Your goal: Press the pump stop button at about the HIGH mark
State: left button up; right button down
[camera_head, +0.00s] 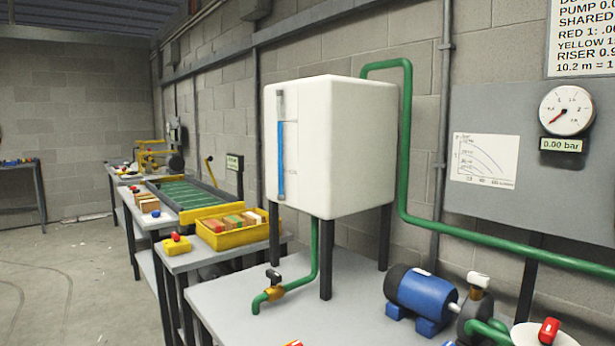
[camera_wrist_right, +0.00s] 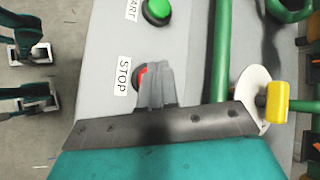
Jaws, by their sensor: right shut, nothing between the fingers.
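The stop button (camera_wrist_right: 139,73) shows in the right wrist view as a bit of red with a dark rim, beside a white STOP label (camera_wrist_right: 123,76). My right gripper (camera_wrist_right: 153,72) is shut and empty, its fingertips over the button and hiding most of it; I cannot tell whether they touch it. In the head view, the white tank (camera_head: 340,150) has a sight tube (camera_head: 281,150) with a blue column whose top is near an upper mark line; the mark's lettering is too small to read. The blue pump (camera_head: 418,290) stands on the bench. My left gripper is not in view.
A green start button (camera_wrist_right: 157,11) is near the stop button. A green pipe (camera_wrist_right: 222,60) and a yellow-handled valve (camera_wrist_right: 277,103) are to the right. The gauge (camera_head: 567,111) reads 0.00 bar. A red valve handle (camera_head: 549,330) is at the bottom right.

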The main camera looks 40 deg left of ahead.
notch_tip(320, 180, up, 6)
jog(key=p, duration=0.3)
jog(key=shift+p, duration=0.4)
dwell(0.6)
